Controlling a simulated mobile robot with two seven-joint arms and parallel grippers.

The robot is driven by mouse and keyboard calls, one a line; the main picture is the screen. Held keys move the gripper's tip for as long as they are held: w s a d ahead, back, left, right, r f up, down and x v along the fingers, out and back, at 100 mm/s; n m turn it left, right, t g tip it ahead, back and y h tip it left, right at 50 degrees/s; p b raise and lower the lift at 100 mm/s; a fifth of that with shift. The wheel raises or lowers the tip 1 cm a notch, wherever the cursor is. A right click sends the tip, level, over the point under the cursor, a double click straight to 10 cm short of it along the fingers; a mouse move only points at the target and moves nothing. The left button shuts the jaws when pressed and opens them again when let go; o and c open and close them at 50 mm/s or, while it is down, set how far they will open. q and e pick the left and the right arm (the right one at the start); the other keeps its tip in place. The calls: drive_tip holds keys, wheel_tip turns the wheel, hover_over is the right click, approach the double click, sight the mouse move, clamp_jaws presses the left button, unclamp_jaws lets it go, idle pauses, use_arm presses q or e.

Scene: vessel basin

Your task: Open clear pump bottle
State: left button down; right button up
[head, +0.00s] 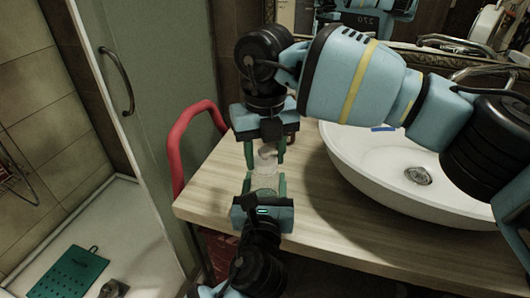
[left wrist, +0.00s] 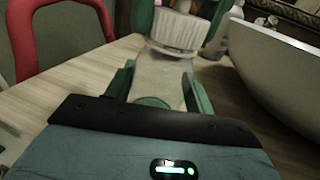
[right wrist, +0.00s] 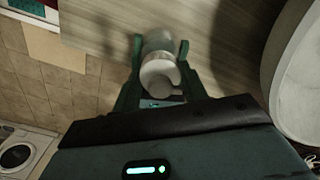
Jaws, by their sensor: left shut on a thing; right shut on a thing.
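The clear pump bottle (head: 264,182) is between my two grippers over the wooden counter. Its translucent body (left wrist: 160,75) and white ribbed cap (left wrist: 175,32) show in the left wrist view. My left gripper (head: 264,190) is shut on the bottle's body, with one green finger on each side. My right gripper (head: 267,150) faces it from the opposite end and is shut on the white cap. The right wrist view shows the white pump top (right wrist: 158,78) between the right fingers. I cannot tell whether the cap is still seated on the neck.
The wooden counter (head: 330,225) carries a white basin (head: 345,165) to the right, with a blue item (head: 384,129) at its rim. A pale bottle (left wrist: 218,32) stands behind the cap. My right arm passes over the basin.

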drive_tip(key=n, duration=1.2)
drive_tip(key=shift+n, duration=0.3)
drive_tip(key=n, duration=0.4)
drive_tip(key=shift+n, duration=0.3)
drive_tip(key=n, duration=0.4)
drive_tip(key=shift+n, duration=0.3)
drive_tip(key=n, duration=0.7)
drive_tip(key=shift+n, duration=0.4)
drive_tip(key=n, duration=0.4)
drive_tip(key=shift+r, duration=0.1)
